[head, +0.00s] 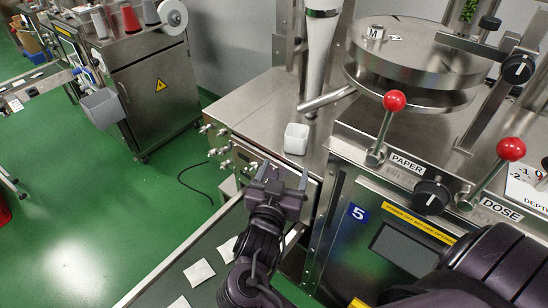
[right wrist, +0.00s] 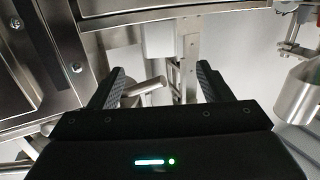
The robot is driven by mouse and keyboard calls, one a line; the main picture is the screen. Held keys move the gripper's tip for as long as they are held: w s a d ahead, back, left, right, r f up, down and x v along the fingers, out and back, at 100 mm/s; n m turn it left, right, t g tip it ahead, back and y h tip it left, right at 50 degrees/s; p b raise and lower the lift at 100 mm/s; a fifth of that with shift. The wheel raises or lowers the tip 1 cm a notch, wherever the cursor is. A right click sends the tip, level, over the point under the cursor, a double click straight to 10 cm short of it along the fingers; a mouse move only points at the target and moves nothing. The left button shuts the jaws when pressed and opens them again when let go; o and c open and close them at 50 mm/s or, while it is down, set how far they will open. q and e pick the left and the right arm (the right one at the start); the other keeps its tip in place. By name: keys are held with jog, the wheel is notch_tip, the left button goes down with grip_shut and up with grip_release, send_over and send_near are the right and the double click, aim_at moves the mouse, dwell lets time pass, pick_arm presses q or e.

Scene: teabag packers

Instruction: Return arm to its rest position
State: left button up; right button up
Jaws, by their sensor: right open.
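My right gripper (head: 284,174) is in the middle of the head view, in front of the steel machine and above the edge of the conveyor. Its two dark fingers point away from me. They are apart, and nothing shows between them. In the right wrist view the fingers (right wrist: 160,85) also stand wide apart, with steel machine parts beyond them. Part of my dark arm fills the lower right corner of the head view. My left gripper is not in the head view.
Red-knobbed levers (head: 394,101) and the machine's front panel (head: 385,235) are close on the right. A conveyor (head: 212,258) with white teabags (head: 199,273) runs below. Green floor lies open at left.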

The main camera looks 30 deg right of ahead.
jog(key=w+a+f+n+g+y, duration=0.1)
jog(key=a+f+n+y, duration=0.5)
jog(key=y, duration=0.5)
jog(key=s+f+n+g+y, duration=0.2)
jog(key=s+f+n+g, duration=0.25)
jog(key=s+g, duration=0.6)
jog(key=s+f+t, duration=0.1)
jog(key=s+f, duration=0.2)
jog(key=f, duration=1.3)
jog(key=s+f, duration=0.2)
jog(key=f, duration=1.3)
jog(key=s+d+f, duration=0.2)
jog(key=s+f, duration=0.6)
jog(key=s, duration=0.1)
jog(key=s+d+f, duration=0.2)
jog(key=s+f, duration=0.7)
jog(key=s, duration=0.1)
jog(key=shift+s+n+g+h, duration=0.25)
jog(key=shift+n+g+h, duration=0.05)
jog(key=shift+n+g, duration=0.15)
